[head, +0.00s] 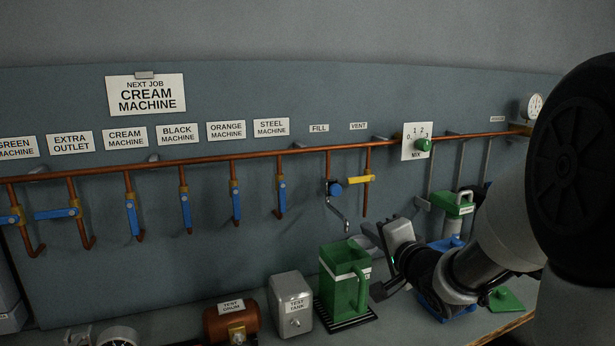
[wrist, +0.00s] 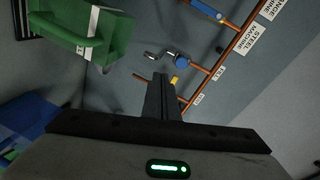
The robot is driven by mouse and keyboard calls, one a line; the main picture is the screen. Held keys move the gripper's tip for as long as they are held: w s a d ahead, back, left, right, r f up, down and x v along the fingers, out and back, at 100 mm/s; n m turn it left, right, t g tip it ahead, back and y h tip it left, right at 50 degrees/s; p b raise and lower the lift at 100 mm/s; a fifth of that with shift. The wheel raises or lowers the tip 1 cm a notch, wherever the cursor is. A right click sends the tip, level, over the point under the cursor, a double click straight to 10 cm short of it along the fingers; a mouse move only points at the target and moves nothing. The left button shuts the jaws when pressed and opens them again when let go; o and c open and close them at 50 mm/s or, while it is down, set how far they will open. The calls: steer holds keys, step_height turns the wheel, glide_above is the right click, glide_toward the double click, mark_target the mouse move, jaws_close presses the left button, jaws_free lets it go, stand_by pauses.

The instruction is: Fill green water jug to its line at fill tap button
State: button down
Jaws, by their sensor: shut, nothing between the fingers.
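The green water jug (head: 335,272) stands upright on a dark slatted tray (head: 352,322), below the fill tap's spout. It has a pale band and a handle; its water level cannot be seen. The wrist view shows the jug (wrist: 115,40) at upper left. The fill tap button, a blue round knob (head: 336,189), sits on the pipe under the FILL sign, with a grey bent spout (head: 341,218) below. The knob (wrist: 181,61) also shows in the wrist view, beyond my fingertips. My gripper (wrist: 162,78) is shut and empty, to the right of the jug in the head view.
A steel test tank (head: 291,303) and a copper test drum (head: 231,322) stand left of the jug. A copper pipe (head: 285,152) with labelled branches and blue-handled valves crosses the wall panel. A yellow vent handle (head: 360,179) is right of the knob. Another green container (head: 453,208) is farther right.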

mark_target(337, 191)
step_height(337, 191, up, 3)
steer(key=shift+w+d+m+t+y+p, duration=0.15)
steer(key=shift+m+t+y+p, duration=0.5)
steer(key=shift+m+y, duration=0.5)
steer(key=shift+w, duration=0.1)
steer(key=x, duration=1.4)
steer(key=shift+d, duration=0.1)
